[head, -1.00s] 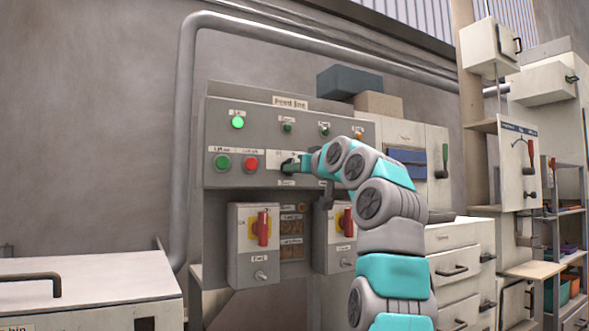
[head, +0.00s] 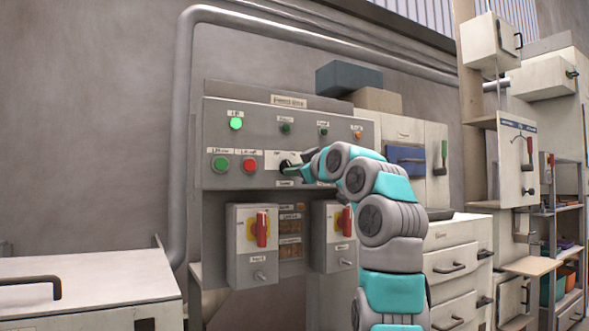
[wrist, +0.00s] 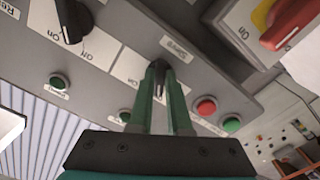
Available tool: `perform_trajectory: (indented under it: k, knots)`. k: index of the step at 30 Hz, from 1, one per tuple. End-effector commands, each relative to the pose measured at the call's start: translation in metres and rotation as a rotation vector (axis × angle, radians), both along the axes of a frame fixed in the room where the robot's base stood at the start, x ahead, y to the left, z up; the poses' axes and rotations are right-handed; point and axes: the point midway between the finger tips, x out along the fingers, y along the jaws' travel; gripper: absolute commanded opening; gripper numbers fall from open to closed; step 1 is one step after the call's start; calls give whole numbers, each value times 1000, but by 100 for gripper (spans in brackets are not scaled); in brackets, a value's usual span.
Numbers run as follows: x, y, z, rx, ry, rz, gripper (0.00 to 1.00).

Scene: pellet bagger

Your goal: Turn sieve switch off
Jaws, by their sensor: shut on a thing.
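The sieve switch is a dark rotary knob (wrist: 158,70) on the grey control panel, beside a white label reading "Sieve" (wrist: 175,46) in the wrist view. My gripper (wrist: 160,84) has its two green fingers on either side of this knob and is shut on it. In the head view my gripper (head: 293,171) reaches the panel (head: 330,114) from the right, at the knob right of the red button. The fingers partly cover the knob, and I cannot tell for sure which way it points.
Another dark knob (wrist: 72,20) sits nearby on the panel. A green button (head: 220,163) and a red button (head: 249,165) are left of my gripper. A lit green lamp (head: 236,123) is above. Boxes with red handles (head: 262,229) hang below.

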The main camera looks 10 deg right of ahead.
Motion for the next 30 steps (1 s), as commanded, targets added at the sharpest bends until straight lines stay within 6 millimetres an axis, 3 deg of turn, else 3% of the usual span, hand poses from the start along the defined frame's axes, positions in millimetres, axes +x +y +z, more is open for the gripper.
perform_trajectory:
  k: [13, 14, 21, 30]
  knots:
    - [-1, 1, 2, -10, -6, 1, 0]
    - [-1, 1, 2, -10, -6, 1, 18]
    - [0, 0, 1, -9, -5, 1, 45]
    - [-1, 0, 0, -8, -4, 1, 46]
